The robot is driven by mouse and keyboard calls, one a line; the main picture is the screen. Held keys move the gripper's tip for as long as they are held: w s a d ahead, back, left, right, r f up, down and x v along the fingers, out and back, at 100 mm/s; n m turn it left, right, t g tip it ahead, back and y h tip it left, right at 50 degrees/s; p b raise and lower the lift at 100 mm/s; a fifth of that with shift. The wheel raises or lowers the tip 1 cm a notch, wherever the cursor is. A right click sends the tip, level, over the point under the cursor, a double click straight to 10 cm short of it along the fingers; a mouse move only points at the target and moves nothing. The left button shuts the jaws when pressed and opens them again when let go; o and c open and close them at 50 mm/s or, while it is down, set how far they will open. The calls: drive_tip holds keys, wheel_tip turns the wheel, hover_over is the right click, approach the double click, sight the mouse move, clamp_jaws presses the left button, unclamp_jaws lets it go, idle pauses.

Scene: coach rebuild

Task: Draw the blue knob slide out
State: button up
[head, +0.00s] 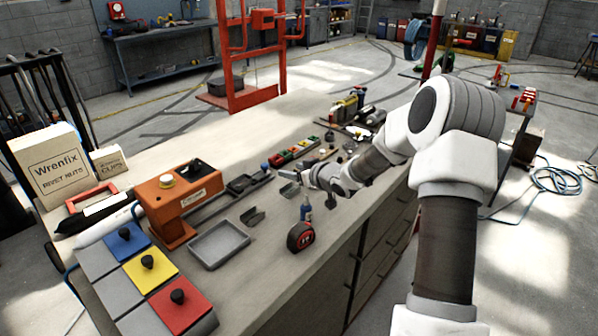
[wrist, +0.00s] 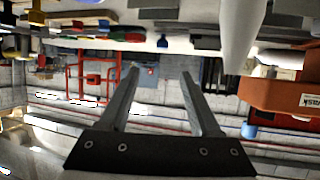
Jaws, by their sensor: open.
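The blue slide (head: 130,246) is a flat blue plate with a black knob (head: 124,232) on top. It lies at the lower left of the bench in the head view, at the far end of a row with a yellow slide (head: 158,280) and a red slide (head: 190,311). Each has a grey plate beside it. My gripper (head: 286,181) is over the middle of the bench, well to the right of the blue slide and apart from it. In the wrist view my gripper (wrist: 160,74) shows its two fingers spread with nothing between them. I cannot make out the blue slide there.
An orange machine (head: 160,205) stands just behind the slides, with a grey tray (head: 219,245) to its right. A red tape measure (head: 300,236) and a small blue-capped bottle (head: 306,208) stand near my gripper. A Wrenfix box (head: 50,165) is at the left.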

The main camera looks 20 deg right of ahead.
drive_tip(key=v, duration=0.2)
drive_tip(key=shift+s+d+r, duration=0.1)
drive_tip(key=shift+s+r, duration=0.05)
drive_tip(key=shift+s, duration=0.2)
